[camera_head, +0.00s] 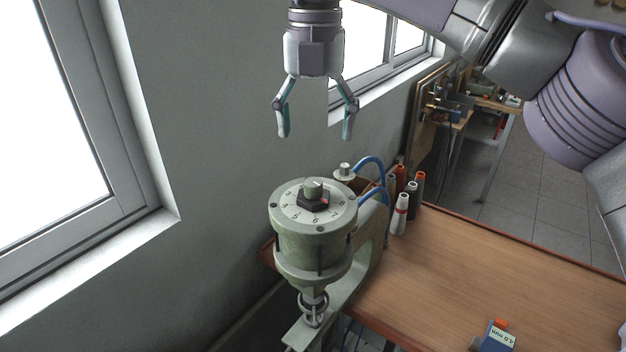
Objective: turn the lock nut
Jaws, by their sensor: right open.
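A dark lock nut (313,201) sits at the centre of a pale numbered dial (290,208) on top of a green cylindrical pneumatic unit (309,242). A greenish knob or stem end (313,187) stands up through the nut, and a small red mark shows at the nut's right side. My right gripper (314,134) is open and empty, pointing down above the dial with a clear gap. My left gripper is not in view.
Blue hoses (372,167) loop at the unit's right. A blue device (494,337) lies at the front. The wall and window are close on the left.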

